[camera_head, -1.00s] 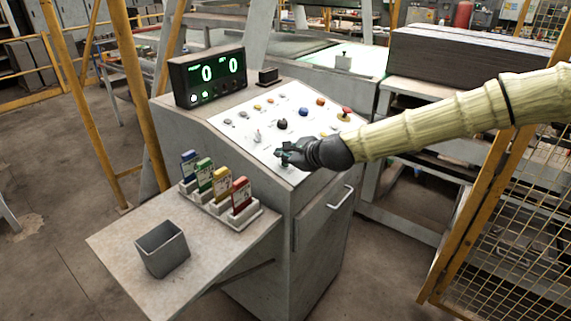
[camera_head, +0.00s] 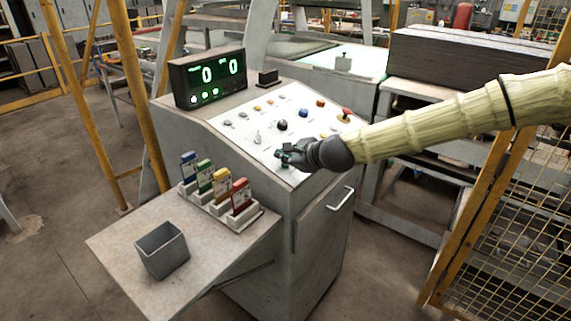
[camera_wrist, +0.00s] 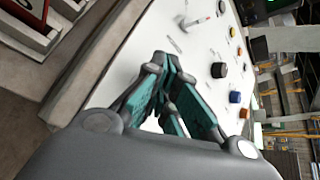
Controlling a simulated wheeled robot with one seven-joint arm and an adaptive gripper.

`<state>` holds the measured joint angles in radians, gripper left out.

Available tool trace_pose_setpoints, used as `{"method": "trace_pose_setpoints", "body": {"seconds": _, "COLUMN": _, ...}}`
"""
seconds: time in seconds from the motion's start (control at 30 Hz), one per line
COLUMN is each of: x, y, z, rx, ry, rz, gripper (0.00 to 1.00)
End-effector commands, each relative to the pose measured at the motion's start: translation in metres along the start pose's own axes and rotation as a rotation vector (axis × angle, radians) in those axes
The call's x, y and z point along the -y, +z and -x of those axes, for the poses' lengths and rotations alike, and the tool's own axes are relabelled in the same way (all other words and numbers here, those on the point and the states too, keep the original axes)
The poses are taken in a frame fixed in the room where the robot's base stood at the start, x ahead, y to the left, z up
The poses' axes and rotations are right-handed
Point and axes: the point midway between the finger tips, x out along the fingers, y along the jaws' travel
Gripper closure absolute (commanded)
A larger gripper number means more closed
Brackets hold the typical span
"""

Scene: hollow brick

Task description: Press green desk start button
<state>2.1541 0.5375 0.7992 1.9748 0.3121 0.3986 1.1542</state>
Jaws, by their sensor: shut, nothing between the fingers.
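The white-topped control desk (camera_head: 240,126) carries several knobs and buttons. My gripper (camera_head: 281,157) is at the near edge of its sloped panel, with its fingers pointing down at the surface. In the wrist view my gripper (camera_wrist: 166,72) shows teal finger pads drawn together, with nothing seen between them. I cannot pick out the green start button. It may be hidden under the fingertips, and I cannot tell whether they touch it.
A black display (camera_head: 208,76) with green digits stands at the desk's back left. A rack of coloured cards (camera_head: 222,208) and a grey bin (camera_head: 162,250) are on the side shelf. A black knob (camera_head: 282,125) and a red button (camera_head: 346,112) lie nearby. A yellow mesh fence (camera_head: 500,210) stands at the right.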

Motion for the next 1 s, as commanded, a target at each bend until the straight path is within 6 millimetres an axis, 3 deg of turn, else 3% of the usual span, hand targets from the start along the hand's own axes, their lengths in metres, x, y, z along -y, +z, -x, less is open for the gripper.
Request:
{"method": "trace_pose_setpoints", "body": {"seconds": 0.63, "x": 0.007, "y": 0.007, "z": 0.009, "rx": 0.000, "ry": -0.001, "rz": -0.001, "gripper": 1.00}}
{"method": "trace_pose_setpoints", "body": {"seconds": 1.0, "x": 0.021, "y": 0.021, "z": 0.028, "rx": 0.001, "ry": -0.001, "rz": 0.000, "gripper": 1.00}}
